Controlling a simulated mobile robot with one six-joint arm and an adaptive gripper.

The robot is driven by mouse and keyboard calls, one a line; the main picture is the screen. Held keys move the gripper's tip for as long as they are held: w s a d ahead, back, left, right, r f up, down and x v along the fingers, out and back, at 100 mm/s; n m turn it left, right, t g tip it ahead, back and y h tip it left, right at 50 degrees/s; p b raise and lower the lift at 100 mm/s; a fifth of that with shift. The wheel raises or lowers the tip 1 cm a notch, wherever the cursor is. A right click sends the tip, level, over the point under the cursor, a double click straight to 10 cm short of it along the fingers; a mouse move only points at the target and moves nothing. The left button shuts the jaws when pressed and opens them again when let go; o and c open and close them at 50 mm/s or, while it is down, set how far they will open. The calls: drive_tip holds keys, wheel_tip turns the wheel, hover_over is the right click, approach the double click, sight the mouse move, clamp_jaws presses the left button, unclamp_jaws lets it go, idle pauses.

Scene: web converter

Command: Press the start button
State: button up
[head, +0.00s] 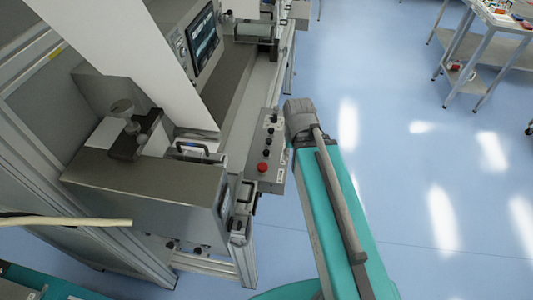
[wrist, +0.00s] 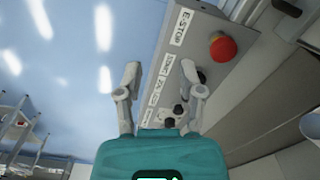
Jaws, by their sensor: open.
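A grey control box (head: 280,172) is on the side of the machine in the head view. It has a red emergency stop button (head: 262,168) at its near end and several small black buttons (head: 268,142) in a row beyond it. In the wrist view the box (wrist: 205,85) carries a label reading E.STOP beside the red button (wrist: 222,46). Black buttons (wrist: 180,110) lie near the right finger. The other labels are too blurred to read, so I cannot tell which is start. My gripper (wrist: 161,70) is open and empty, its fingers spread in front of the panel.
The grey machine (head: 135,190) with a screen (head: 203,38) and a white web (head: 150,60) stands left of the box. Dark handles (head: 192,148) stick out close by. Blue floor (head: 400,190) is clear to the right, with a cart (head: 480,40) farther back.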

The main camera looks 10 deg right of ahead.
clamp_jaws()
idle(1.1)
